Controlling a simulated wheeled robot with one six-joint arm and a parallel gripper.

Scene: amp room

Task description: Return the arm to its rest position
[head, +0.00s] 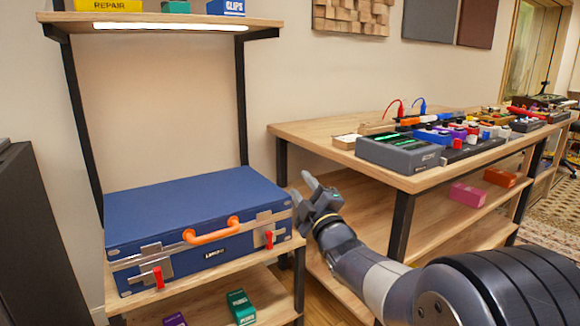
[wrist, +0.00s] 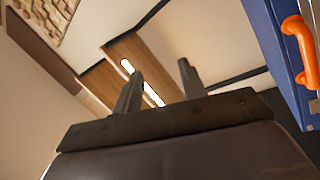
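My arm reaches in from the lower right of the head view. My gripper (head: 300,184) is at its end, just right of the blue case and left of the wooden bench. Its two grey fingers are apart with nothing between them. In the wrist view my gripper (wrist: 161,76) also shows two separate fingers with an empty gap, pointing up toward the lit shelf and ceiling. The blue case (head: 190,208) lies closed on a shelf, with an orange handle (head: 211,230) and red latches. Its edge and handle also show at the right of the wrist view (wrist: 300,45).
The wooden bench (head: 290,128) stands right, with a grey device (head: 398,152) and several coloured boxes on it. Pink (head: 468,195) and orange (head: 500,177) boxes sit on its lower shelf. A lit shelf (head: 160,32) hangs above the case. Open air lies between case and shelf.

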